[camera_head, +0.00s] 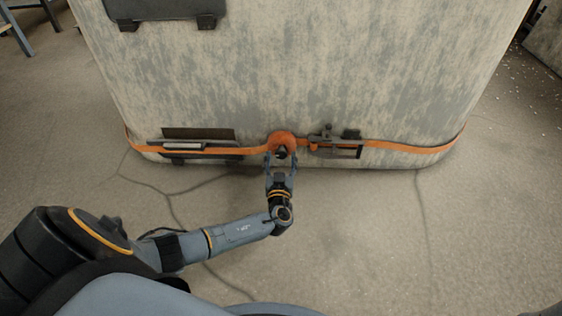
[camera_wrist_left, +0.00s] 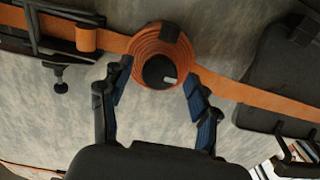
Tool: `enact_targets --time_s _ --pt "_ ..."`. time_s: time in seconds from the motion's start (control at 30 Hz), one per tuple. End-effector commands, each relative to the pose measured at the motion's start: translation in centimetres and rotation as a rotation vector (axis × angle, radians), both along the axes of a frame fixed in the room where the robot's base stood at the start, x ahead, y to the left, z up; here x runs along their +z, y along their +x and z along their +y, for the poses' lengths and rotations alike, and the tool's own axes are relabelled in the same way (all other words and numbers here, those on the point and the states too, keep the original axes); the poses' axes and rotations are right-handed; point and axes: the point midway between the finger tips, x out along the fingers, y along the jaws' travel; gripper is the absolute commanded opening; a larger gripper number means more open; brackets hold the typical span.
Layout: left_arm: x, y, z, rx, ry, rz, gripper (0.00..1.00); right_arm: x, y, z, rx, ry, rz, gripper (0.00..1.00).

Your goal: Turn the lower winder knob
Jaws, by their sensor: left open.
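The lower winder is an orange coil of strap on the low front of a large pale, worn block (camera_head: 300,70). Its dark round knob (camera_wrist_left: 160,71) with a small pale mark sits at the coil's middle in the left wrist view; it also shows in the head view (camera_head: 281,153). The orange coil (camera_head: 283,138) surrounds the knob. My left gripper (camera_head: 281,160) is open, its blue-padded fingers on either side of the lower part of the coil. In the left wrist view the left gripper (camera_wrist_left: 160,95) has the knob between its fingertips, with gaps on both sides. My right gripper is out of view.
An orange strap (camera_head: 400,147) runs across the block. A dark clamp-like buckle (camera_head: 335,146) sits right of the coil and a dark bracket with a ledge (camera_head: 195,147) sits left. The cracked floor (camera_head: 370,230) in front is clear.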

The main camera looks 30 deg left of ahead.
Motion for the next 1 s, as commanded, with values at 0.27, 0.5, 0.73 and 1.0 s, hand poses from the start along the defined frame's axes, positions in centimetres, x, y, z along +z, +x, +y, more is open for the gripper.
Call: enact_targets --time_s 0.27,0.5,0.73,1.0 --pt "0.02 0.51 0.3 -0.001 -0.001 0.001 0.61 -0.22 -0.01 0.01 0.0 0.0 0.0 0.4" --pt "0.01 0.48 0.29 0.0 -0.001 0.001 0.33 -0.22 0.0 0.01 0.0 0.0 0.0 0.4" --pt "0.0 0.46 0.3 0.0 0.0 0.001 0.07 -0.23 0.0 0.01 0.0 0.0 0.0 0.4" --pt "-0.09 0.44 0.28 0.0 0.045 0.029 0.07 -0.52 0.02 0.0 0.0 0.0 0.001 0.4"
